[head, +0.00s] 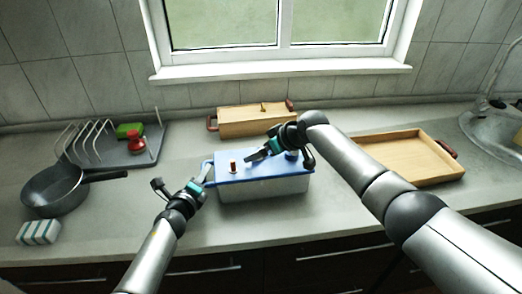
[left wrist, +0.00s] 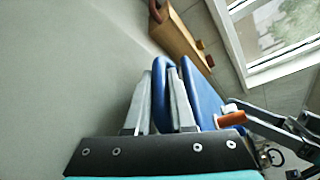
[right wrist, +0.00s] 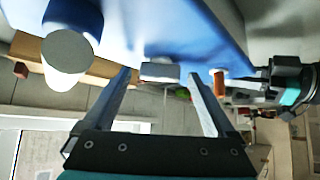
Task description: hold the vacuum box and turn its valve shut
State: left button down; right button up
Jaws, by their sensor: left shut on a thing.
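The vacuum box has a blue lid (head: 262,178) and a pale grey body (head: 265,207), and stands on the counter. A small valve with an orange-brown handle (head: 233,166) and pale base rises from the lid's left part. It also shows in the left wrist view (left wrist: 232,119) and the right wrist view (right wrist: 220,83). My left gripper (head: 207,172) is shut on the blue handle (left wrist: 163,75) at the box's left end. My right gripper (head: 254,157) is open just above the lid, right of the valve; its fingers are spread (right wrist: 160,83) with the valve apart from them.
A wooden crate (head: 255,122) with red handles stands behind the box. A wooden tray (head: 410,158) lies at right near the sink (head: 490,132). A dish rack (head: 108,150), a dark pan (head: 55,190) and a striped sponge (head: 38,232) are at left. Some counter is free around the box.

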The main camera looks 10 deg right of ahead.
jog(key=c, duration=1.3)
jog(key=shift+d, duration=0.1)
jog(key=shift+w+d+n+g+y, duration=0.1)
jog(key=shift+n+g+y, duration=0.2)
jog(key=shift+n, duration=0.25)
jog(key=shift+w+d+n+g+y, duration=0.1)
jog(key=shift+n+g+y, duration=0.2)
jog(key=shift+n, duration=0.25)
jog(key=shift+a+n, duration=0.1)
jog(key=shift+n, duration=0.3)
jog(key=o, duration=1.4)
jog(key=shift+s+g, duration=0.1)
jog(key=shift+g, duration=0.2)
jog(key=shift+r, duration=0.1)
